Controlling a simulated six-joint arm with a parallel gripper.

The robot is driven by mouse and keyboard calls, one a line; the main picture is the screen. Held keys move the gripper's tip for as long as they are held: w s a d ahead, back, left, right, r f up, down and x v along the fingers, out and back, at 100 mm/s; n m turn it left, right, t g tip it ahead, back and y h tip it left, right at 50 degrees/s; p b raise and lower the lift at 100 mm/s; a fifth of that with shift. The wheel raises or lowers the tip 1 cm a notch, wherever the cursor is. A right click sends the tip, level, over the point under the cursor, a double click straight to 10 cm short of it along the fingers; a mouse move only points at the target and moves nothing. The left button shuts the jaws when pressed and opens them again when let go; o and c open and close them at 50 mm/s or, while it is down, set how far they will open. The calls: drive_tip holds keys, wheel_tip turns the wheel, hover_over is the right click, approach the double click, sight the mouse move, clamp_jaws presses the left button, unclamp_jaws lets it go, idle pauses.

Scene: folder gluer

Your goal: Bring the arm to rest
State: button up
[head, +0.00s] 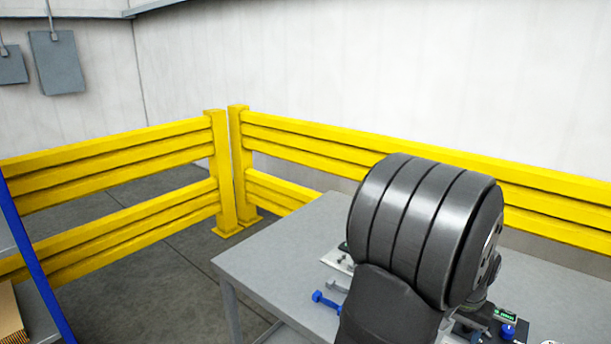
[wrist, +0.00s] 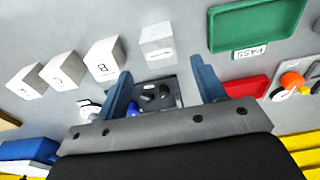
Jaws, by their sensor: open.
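My gripper (wrist: 160,66) shows in the wrist view with its two blue fingers spread apart and nothing held between them. It is over the grey table (wrist: 185,20). A dark block with round knobs (wrist: 155,97) lies beyond the gap between the fingers; I cannot tell how far below. In the head view my dark arm fills the lower right in front of the grey table (head: 275,245), and my gripper cannot be made out there.
In the wrist view are white blocks, one lettered B (wrist: 103,60), a green tray (wrist: 255,22) labelled PASS, a red tray (wrist: 247,88) and an orange-knobbed device (wrist: 291,82). In the head view a yellow guard rail (head: 120,160) stands behind the table, with a blue post (head: 35,255) at left.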

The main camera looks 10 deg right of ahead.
drive_tip(key=f, duration=0.7)
drive_tip(key=shift+w+d, duration=0.25)
wheel_tip(320, 180, up, 3)
drive_tip(key=shift+f, duration=0.1)
drive_tip(key=shift+r, duration=0.8)
